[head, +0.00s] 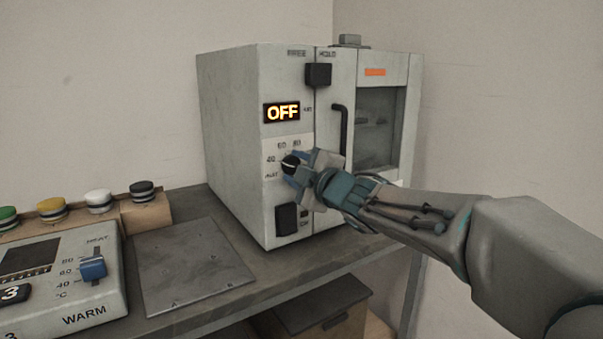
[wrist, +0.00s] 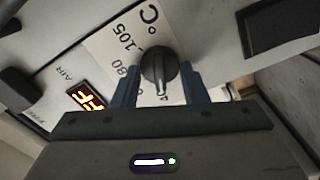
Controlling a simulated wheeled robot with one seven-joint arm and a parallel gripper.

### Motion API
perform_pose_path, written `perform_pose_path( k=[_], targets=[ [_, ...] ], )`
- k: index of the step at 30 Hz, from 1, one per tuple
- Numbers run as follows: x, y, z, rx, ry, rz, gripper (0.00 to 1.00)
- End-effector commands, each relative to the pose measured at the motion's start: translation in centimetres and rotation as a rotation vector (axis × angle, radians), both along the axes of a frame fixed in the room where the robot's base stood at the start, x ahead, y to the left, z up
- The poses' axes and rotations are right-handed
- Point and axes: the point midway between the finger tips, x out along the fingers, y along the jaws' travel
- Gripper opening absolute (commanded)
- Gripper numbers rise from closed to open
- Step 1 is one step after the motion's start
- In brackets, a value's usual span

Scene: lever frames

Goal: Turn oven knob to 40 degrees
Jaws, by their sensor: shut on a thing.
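The oven (head: 228,140) is a grey cabinet on the bench. Its round black knob (head: 289,164) is on the front panel, below a lit display (head: 282,112) that reads OFF. My gripper (head: 303,166) is at the knob, coming from the right. In the wrist view, the blue fingers of my gripper (wrist: 160,76) are on both sides of the black knob (wrist: 158,66) and shut on it. A pale pointer line on the knob points down toward my palm, by a partly covered number that looks like 40. The numbers 80 and 105 show further around the dial.
Black blocks stick out of the oven front above (head: 318,74) and below (head: 287,219) the knob. A dark door handle (head: 341,140) is right of it. A flat metal plate (head: 190,265) and a heater box with a blue slider (head: 93,268) are left.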

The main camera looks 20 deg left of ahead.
Motion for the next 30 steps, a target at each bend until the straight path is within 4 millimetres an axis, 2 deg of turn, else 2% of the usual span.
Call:
perform_pose_path(
  k=[14, 15, 17, 26, 30],
  targets=[
    [-0.12, 0.16, 0.36, -0.006, -0.018, 0.005, 0.17],
    [-0.11, 0.17, 0.37, -0.006, -0.018, 0.005, 0.43],
    [-0.10, 0.15, 0.35, -0.006, -0.018, 0.004, 0.59],
    [-0.02, -0.06, 0.14, -0.009, -0.014, 0.000, 0.60],
    [-0.54, -0.75, 0.26, -0.010, -0.015, -0.002, 0.60]
  ],
)
